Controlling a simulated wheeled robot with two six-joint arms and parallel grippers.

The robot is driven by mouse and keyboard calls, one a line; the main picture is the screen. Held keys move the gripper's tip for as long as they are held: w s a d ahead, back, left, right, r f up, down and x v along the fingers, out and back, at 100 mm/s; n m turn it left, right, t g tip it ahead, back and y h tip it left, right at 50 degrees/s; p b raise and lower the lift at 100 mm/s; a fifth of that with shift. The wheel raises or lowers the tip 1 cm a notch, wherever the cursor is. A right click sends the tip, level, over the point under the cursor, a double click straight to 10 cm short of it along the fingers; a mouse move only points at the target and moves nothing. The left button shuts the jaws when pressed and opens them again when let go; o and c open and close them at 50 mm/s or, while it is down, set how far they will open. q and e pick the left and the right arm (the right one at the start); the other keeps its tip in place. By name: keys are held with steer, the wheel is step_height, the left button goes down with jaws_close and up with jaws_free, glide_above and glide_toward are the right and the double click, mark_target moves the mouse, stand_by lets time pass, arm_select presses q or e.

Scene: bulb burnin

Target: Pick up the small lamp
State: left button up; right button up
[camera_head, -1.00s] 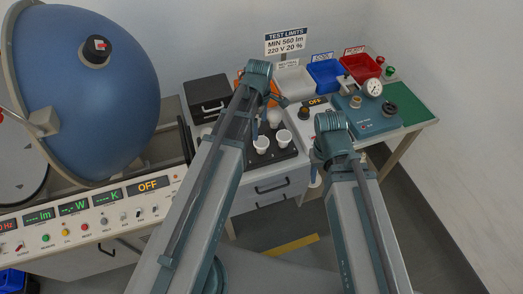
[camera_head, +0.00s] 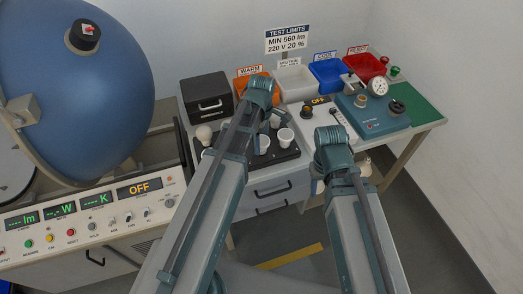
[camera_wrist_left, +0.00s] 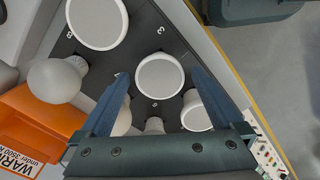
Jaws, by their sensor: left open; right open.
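Several white lamps stand in a dark tray (camera_head: 285,156) on the bench. One with a flat round face (camera_wrist_left: 159,75) is between my left fingertips in the left wrist view; I cannot tell whether they touch it. A smaller, partly hidden lamp (camera_wrist_left: 154,126) lies nearer the palm. I cannot tell for certain which is the small lamp. My left gripper (camera_wrist_left: 158,72) is open, over the tray. My right gripper (camera_head: 319,176) is open, right of the tray, mostly hidden by its wrist.
An orange WARM bin (camera_wrist_left: 38,128) borders the tray. A black box (camera_head: 208,96) stands behind it. A white bin (camera_head: 295,82), blue bin (camera_head: 328,74), red bin (camera_head: 364,66) and blue-green gauge device (camera_head: 375,118) are at right. A big blue sphere (camera_head: 80,100) fills the left.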

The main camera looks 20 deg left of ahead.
arm_select(q)
steer(key=shift+f+b, duration=0.35)
steer(key=shift+f, duration=0.45)
arm_select(e)
steer(key=shift+f, duration=0.7)
arm_select(q)
steer(key=shift+r, duration=0.1)
steer(key=c, duration=1.3)
steer(key=shift+c, duration=0.2)
arm_select(e)
steer(key=shift+r, duration=0.1)
